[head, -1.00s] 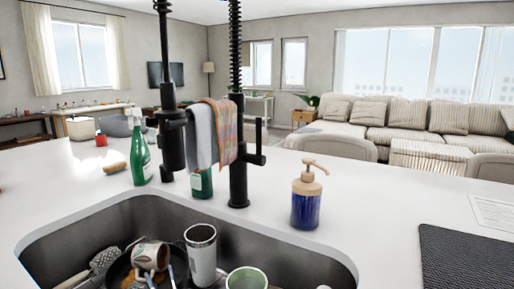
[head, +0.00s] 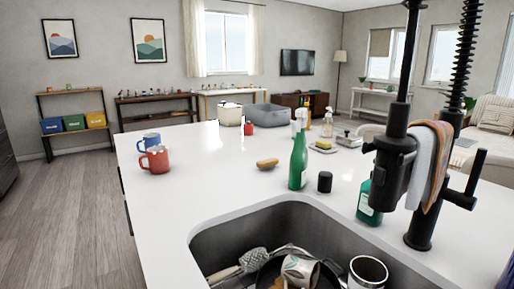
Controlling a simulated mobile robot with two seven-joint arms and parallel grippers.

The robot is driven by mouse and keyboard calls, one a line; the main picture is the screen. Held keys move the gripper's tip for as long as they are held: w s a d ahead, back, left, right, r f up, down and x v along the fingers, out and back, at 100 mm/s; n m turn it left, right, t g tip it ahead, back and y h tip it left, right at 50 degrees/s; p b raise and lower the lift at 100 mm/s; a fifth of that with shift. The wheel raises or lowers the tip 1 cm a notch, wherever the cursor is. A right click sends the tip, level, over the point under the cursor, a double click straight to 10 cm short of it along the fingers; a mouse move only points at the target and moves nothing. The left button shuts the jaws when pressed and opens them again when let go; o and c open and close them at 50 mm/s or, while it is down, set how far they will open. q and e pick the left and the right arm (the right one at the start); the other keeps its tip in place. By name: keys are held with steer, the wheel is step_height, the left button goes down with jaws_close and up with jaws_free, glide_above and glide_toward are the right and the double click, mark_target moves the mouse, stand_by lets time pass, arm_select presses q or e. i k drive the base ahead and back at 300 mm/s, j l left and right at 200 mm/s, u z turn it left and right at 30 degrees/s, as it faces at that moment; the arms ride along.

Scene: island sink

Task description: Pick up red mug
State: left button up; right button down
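A red mug (head: 155,160) stands upright on the white island counter (head: 210,165), near its left edge, with its handle toward the left. A blue mug (head: 148,142) stands just behind it and is partly hidden by it. A smaller red object (head: 249,128) sits farther back on the counter, too small to tell what it is. Neither of my grippers shows in the head view.
A sink (head: 222,240) with dishes lies at the front. A black faucet (head: 420,200) with draped towels, a green bottle (head: 299,160), a black cup (head: 325,182) and a brown brush (head: 267,164) stand right of the mugs. Floor (head: 70,220) left of the island is clear.

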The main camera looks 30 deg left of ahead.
mark_target(157, 159)
steer(key=i+j, duration=0.15)
steer(key=j, duration=0.35)
steer(key=i+j, duration=0.15)
steer(key=j, duration=0.35)
steer(key=i+j+z, duration=0.1)
steer(key=j, duration=0.35)
steer(key=i+j, duration=0.2)
steer(key=j, duration=0.3)
steer(key=i+j, duration=0.1)
steer(key=j, duration=0.4)
steer(key=i+j+z, duration=0.1)
steer(key=j, duration=0.4)
steer(key=i+j, duration=0.15)
steer(key=j, duration=0.4)
steer(key=i+j+z, duration=0.1)
steer(key=j, duration=0.4)
